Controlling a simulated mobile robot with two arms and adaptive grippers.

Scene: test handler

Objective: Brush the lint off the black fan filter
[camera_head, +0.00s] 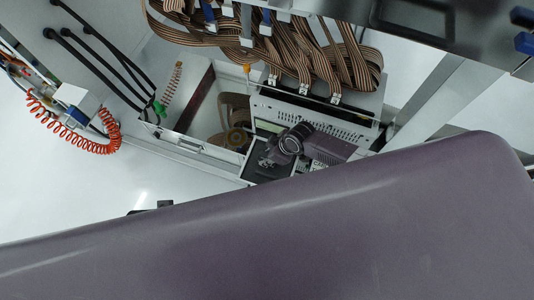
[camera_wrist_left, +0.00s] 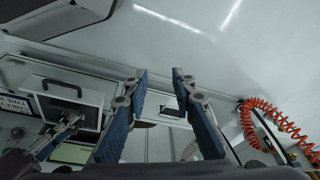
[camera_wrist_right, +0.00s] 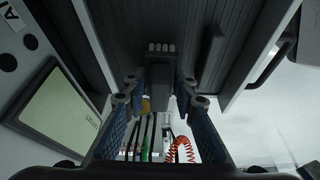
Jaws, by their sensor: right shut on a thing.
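The black fan filter shows in the right wrist view as a dark ribbed panel (camera_wrist_right: 125,40) between white frame edges. It appears as a small dark panel (camera_wrist_left: 90,118) in a white frame in the left wrist view. My right gripper (camera_wrist_right: 158,92) is shut on a dark brush (camera_wrist_right: 160,68), with pale tufts at its far end, in front of the panel. I cannot tell if the brush touches it. In the head view my right gripper (camera_head: 266,160) is small and at the dark panel. My left gripper (camera_wrist_left: 156,75) is open and empty, its blue fingers apart.
A pale display (camera_wrist_right: 62,115) stands beside the panel. Striped ribbon cables (camera_head: 300,55) hang above the machine in the head view. A red coiled hose (camera_head: 85,143) is at the left. A large purple-grey surface covers the lower head view.

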